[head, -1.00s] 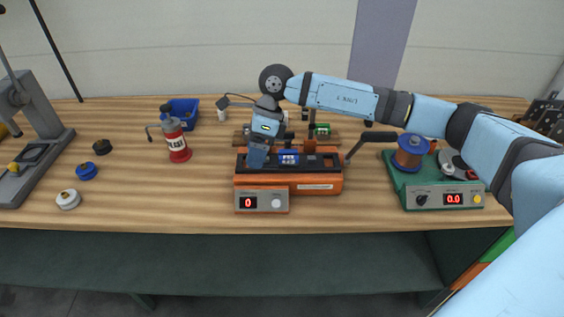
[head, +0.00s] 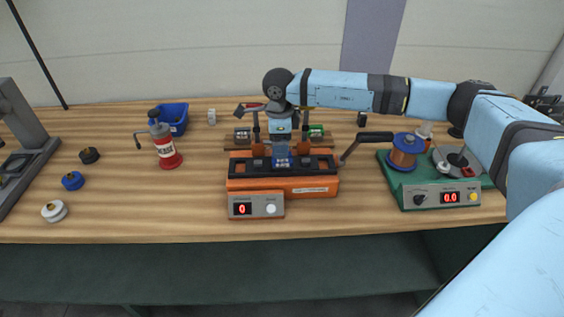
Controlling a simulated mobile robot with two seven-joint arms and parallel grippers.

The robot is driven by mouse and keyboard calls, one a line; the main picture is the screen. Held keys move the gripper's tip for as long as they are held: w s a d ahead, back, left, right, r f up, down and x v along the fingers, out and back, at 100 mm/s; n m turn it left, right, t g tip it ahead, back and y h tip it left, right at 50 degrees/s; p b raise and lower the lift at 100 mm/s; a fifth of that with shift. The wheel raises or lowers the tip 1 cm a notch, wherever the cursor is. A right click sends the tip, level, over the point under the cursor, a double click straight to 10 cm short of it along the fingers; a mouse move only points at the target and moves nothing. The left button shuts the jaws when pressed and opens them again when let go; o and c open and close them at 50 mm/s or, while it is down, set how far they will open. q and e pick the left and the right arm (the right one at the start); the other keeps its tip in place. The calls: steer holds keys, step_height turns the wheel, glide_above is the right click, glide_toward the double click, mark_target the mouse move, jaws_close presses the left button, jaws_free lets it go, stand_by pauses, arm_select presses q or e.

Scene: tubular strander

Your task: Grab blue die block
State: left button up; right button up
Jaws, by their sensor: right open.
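My left gripper is not in view.
A rack with a green block (head: 316,131) stands behind the machine. The black crank handle (head: 366,137) rises at its right, near the green spool unit (head: 440,195).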

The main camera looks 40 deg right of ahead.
mark_target(282, 163)
steer(key=f, duration=0.3)
steer(key=f+p, duration=0.1)
steer(key=f, duration=0.1)
steer(key=shift+s+d, duration=0.2)
steer(key=shift+s, duration=0.1)
steer(key=c, duration=1.2)
steer(key=shift+c, duration=0.8)
steer(key=shift+r, duration=0.15)
